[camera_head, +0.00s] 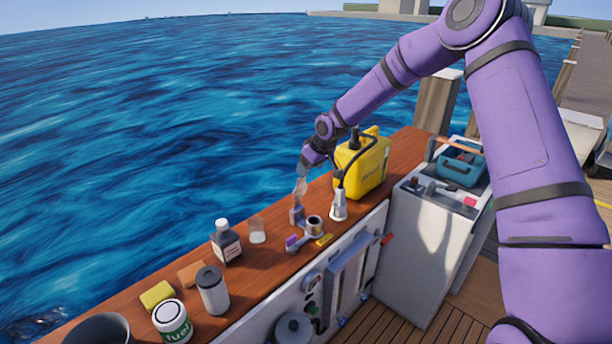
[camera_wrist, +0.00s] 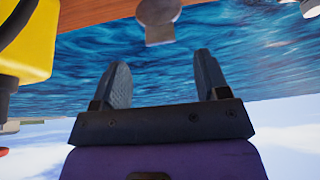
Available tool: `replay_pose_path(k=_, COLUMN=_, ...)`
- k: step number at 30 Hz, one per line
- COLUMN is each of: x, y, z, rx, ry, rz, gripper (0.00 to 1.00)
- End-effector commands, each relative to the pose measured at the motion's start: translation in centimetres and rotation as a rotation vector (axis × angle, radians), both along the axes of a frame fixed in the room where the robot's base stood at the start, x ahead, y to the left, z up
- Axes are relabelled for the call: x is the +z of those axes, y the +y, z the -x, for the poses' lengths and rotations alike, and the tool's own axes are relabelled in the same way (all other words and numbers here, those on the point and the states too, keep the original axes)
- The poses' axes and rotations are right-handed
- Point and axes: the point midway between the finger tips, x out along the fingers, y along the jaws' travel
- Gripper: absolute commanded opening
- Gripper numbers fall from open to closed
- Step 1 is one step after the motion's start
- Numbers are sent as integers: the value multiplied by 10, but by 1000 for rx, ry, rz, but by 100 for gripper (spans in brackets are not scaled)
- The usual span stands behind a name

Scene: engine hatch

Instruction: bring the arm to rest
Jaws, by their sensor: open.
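My arm, purple with dark bands, reaches from the right over the wooden counter (camera_head: 262,262) in the head view. My gripper (camera_head: 300,188) hangs low over the counter's far side, left of the yellow container (camera_head: 362,165). A small dark block (camera_head: 297,215) shows just below it; I cannot tell whether they touch. In the wrist view my gripper (camera_wrist: 162,70) has its two dark fingers spread wide, with only water visible between them. A grey rounded metal part (camera_wrist: 158,18) lies beyond the fingertips, apart from them.
A white nozzle with a cable (camera_head: 339,205) and a metal ring-ended part (camera_head: 314,226) stand close to my gripper. A dark bottle (camera_head: 226,243), a grey canister (camera_head: 212,290) and a fuel can (camera_head: 172,321) stand nearer left. A blue toolbox (camera_head: 460,168) sits right. Open water lies behind.

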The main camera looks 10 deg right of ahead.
Motion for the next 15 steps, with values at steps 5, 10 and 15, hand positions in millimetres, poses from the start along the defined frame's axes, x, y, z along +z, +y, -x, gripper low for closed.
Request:
replay_pose_path(k=5, x=14, y=-4, z=6, rx=0, ry=0, rz=-1, gripper=68)
replay_pose_path(k=10, x=16, y=-4, z=7, rx=0, ry=1, rz=0, gripper=68)
replay_pose_path(k=15, x=16, y=-4, z=7, rx=0, ry=1, rz=0, gripper=68)
